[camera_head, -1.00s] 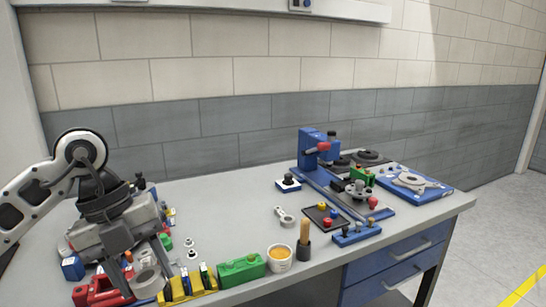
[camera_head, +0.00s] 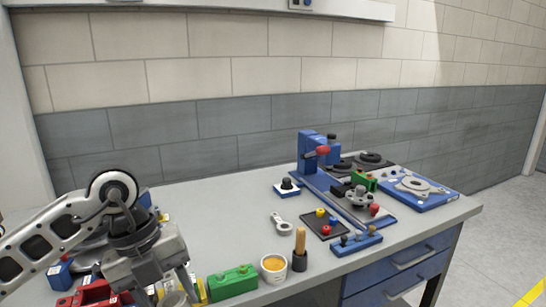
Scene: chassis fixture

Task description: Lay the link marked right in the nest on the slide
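A small grey link (camera_head: 281,224) with a ring at one end lies flat on the bench top, left of the dark pad; its marking is too small to read. The blue slide fixture (camera_head: 318,186) stands at the right, with a grey round part (camera_head: 359,197) and a green block (camera_head: 364,181) on it; I cannot make out the nest clearly. My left gripper (camera_head: 165,291) is at the lower left, pointing down, with its fingers apart, well away from the link. My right gripper is not in view.
A dark pad (camera_head: 318,229) with coloured knobs, a blue strip (camera_head: 357,243), a wooden-handled tool (camera_head: 300,246), a yellow-filled cup (camera_head: 273,267) and a green box (camera_head: 232,282) line the front. A blue plate (camera_head: 440,194) lies far right.

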